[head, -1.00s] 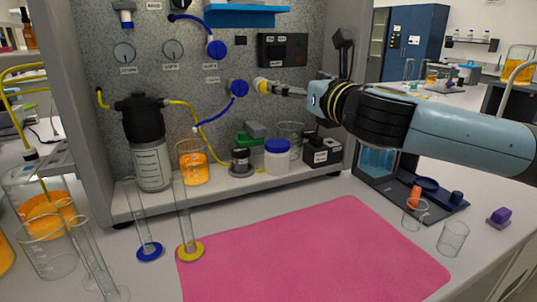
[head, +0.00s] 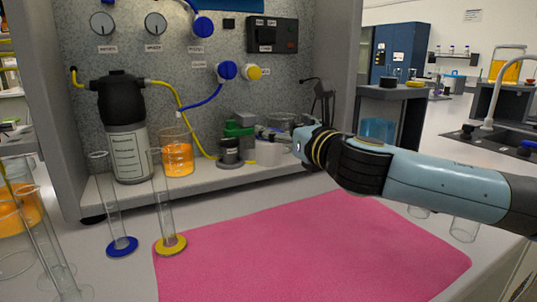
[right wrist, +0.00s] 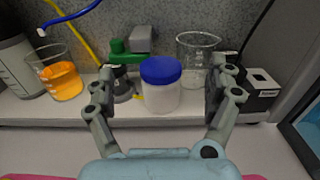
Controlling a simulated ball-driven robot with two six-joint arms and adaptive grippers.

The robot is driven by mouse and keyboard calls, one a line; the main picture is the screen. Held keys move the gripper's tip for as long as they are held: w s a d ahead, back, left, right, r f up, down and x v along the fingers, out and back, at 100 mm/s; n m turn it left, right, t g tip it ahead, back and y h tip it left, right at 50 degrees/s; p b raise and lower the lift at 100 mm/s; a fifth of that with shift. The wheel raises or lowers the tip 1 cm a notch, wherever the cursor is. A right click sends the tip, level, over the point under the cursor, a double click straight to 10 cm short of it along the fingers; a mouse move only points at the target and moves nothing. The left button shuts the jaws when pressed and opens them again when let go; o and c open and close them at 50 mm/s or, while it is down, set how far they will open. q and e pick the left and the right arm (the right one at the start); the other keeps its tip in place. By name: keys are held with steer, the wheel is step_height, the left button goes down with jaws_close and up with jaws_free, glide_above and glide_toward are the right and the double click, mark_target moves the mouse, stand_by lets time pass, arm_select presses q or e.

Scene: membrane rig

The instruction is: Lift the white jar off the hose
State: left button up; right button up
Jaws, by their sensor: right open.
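The white jar with a blue lid (right wrist: 161,84) stands upright on the rig's shelf. In the head view its white body (head: 268,153) shows below my right gripper (head: 268,134), which hides the lid. In the right wrist view my right gripper (right wrist: 164,78) is open, with one finger to each side of the jar and no visible contact. The yellow hose (head: 186,122) runs down the panel toward the shelf behind the orange beaker. A short yellow piece (right wrist: 138,97) shows low at the jar's left side; the hose under the jar is hidden. My left gripper is out of view.
A dark round weight (head: 230,150) and a green-and-grey device (head: 238,128) stand left of the jar. An empty glass beaker (right wrist: 197,50) is behind right, and a black-and-white box (right wrist: 261,90) farther right. The pink mat (head: 310,250) in front is bare.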

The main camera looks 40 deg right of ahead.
mark_target(269, 147)
steer(key=w+f, duration=0.1)
steer(key=w, duration=0.1)
steer(key=w+d+f, duration=0.1)
steer(key=w, duration=0.2)
steer(key=w+d+f+b, duration=0.1)
steer(key=w, duration=0.1)
steer(key=shift+w+d+f, duration=0.1)
steer(key=shift+w+f, duration=0.05)
steer(key=shift+f, duration=0.1)
steer(key=c, duration=1.3)
steer(key=shift+r, duration=0.1)
